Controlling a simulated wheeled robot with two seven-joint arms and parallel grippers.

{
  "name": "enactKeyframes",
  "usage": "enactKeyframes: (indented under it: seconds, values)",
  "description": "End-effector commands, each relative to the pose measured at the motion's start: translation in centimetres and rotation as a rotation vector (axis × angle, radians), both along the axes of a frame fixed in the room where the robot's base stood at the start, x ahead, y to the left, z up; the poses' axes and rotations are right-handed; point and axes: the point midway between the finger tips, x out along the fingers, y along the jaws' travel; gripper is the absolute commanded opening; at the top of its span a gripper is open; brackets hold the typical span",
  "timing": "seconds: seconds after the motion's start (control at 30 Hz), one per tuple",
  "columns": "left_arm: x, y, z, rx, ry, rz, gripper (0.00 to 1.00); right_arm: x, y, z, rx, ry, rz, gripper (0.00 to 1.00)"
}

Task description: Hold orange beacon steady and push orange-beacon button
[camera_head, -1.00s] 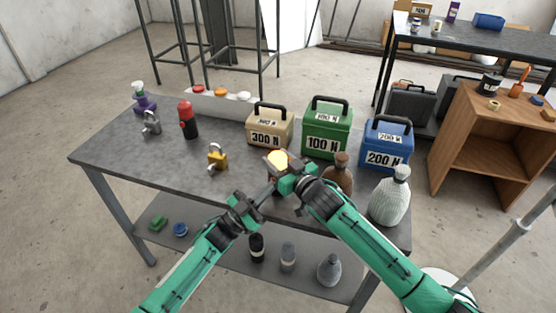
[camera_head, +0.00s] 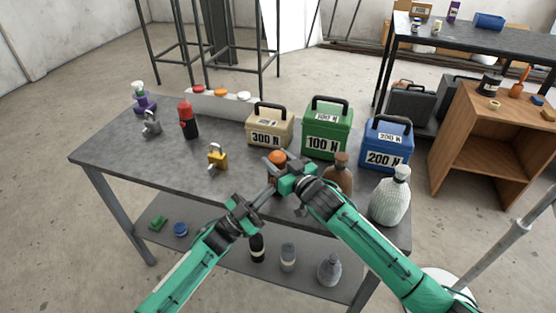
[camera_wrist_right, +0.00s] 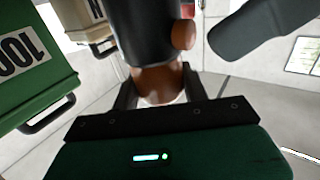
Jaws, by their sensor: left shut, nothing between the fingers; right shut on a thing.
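The orange beacon (camera_head: 277,157) has a dark body and an orange dome, which looks unlit. My right gripper (camera_head: 280,172) is shut on it, above the table's front part. In the right wrist view the beacon's black body (camera_wrist_right: 153,30) and orange dome (camera_wrist_right: 158,84) show between the fingers. A round orange-brown button (camera_wrist_right: 184,34) sticks out from the body's side. My left gripper (camera_head: 264,196) is shut and empty, its tips pointing at the beacon from the lower left. Its dark fingertip (camera_wrist_right: 245,35) shows in the wrist view, a small gap from the button.
Green (camera_head: 326,128), tan (camera_head: 269,127) and blue (camera_head: 386,146) weight boxes stand behind the beacon. A brown bottle (camera_head: 338,178) and a ribbed pale bottle (camera_head: 391,198) stand close on the right. The table (camera_head: 150,180) is clear at front left.

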Motion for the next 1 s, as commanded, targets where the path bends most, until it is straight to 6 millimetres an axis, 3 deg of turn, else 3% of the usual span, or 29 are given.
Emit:
enactKeyframes:
  seconds: [0.5, 0.97, 1.0]
  values:
    - [-4.8, 1.6, -0.1, 0.001, 0.001, 0.0, 0.0, 0.0, 0.0, 0.0, -0.001, 0.0, -0.001, 0.18]
    - [-5.4, 1.8, -0.1, 0.001, 0.001, 0.0, 0.0, 0.0, 0.0, 0.0, -0.001, 0.0, -0.001, 0.18]
    - [-5.4, 1.8, -0.1, 0.001, 0.001, 0.0, 0.0, 0.0, 0.0, 0.0, -0.001, 0.0, -0.001, 0.51]
